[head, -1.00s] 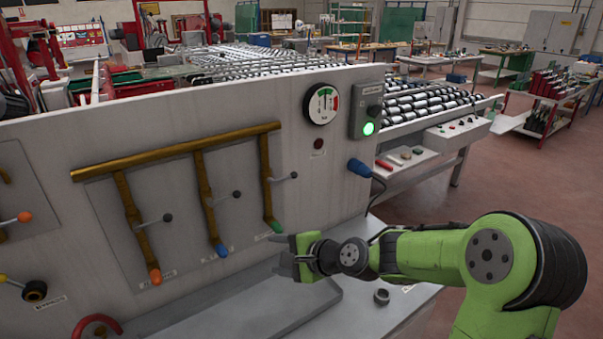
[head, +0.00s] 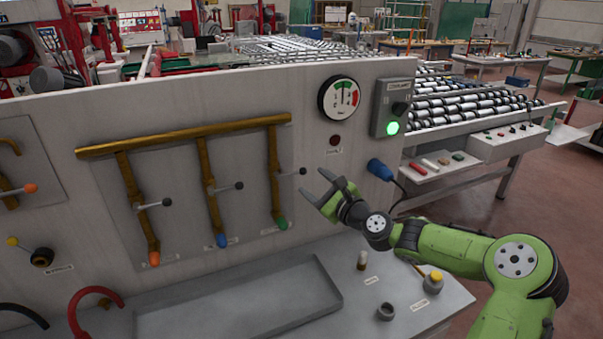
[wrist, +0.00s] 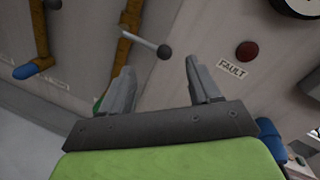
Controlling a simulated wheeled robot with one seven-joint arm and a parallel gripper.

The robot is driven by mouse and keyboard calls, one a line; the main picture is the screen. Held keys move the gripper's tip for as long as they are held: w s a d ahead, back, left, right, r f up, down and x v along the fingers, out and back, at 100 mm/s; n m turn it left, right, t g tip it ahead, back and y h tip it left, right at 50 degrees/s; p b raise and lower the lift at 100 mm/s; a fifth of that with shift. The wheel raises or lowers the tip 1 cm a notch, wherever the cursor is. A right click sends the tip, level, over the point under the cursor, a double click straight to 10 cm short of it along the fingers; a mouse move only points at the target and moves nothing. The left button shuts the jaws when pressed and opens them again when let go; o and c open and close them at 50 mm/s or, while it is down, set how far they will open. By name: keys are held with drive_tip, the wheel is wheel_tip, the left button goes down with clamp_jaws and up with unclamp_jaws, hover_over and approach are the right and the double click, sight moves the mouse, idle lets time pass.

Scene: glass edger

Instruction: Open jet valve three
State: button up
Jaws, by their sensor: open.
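Three brass pipes hang from one brass manifold (head: 185,135) on the grey panel, with orange, blue and green ends. Each has a small lever with a dark knob. The rightmost pipe (head: 274,170), with the green end (head: 283,224), has its lever (head: 303,171) pointing right, close to level; the small labels are too blurred to read. My gripper (head: 314,184) is open and empty just right of and below this knob. In the wrist view, the lever's knob (wrist: 164,52) shows between and slightly beyond my open fingertips (wrist: 158,65); contact cannot be told.
A round gauge (head: 340,99) and a box with a lit green button (head: 392,128) sit above right. A red fault lamp (wrist: 248,50) is near my right finger. A blue plug (head: 380,169) with a cable is right. A grey tray (head: 240,300) lies below.

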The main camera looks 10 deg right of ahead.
sight(303, 174)
drive_tip(key=x, duration=0.7)
drive_tip(key=shift+c, duration=0.4)
drive_tip(key=shift+r, duration=0.1)
clamp_jaws()
